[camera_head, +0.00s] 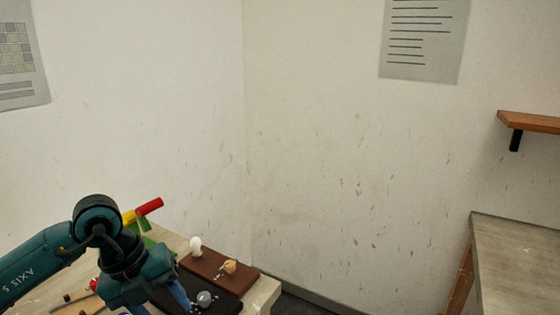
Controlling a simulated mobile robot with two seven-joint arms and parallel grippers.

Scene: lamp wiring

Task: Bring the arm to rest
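My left arm (35,267) comes in from the lower left and bends down over the workbench (262,295). My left gripper (160,308) points down at the bottom edge, and its blue fingers stand apart with nothing seen between them. The fingertips are partly cut off by the frame. A clear round bulb (204,298) is on a black board (228,302) just right of the gripper. My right arm and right gripper are not in view.
A brown board (213,266) carries a white bulb (195,244) and a small tan part (230,267). Behind my arm are a red-ended item (149,206) and yellow and green pieces. A second table (520,255) and a wall shelf (530,122) are at right.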

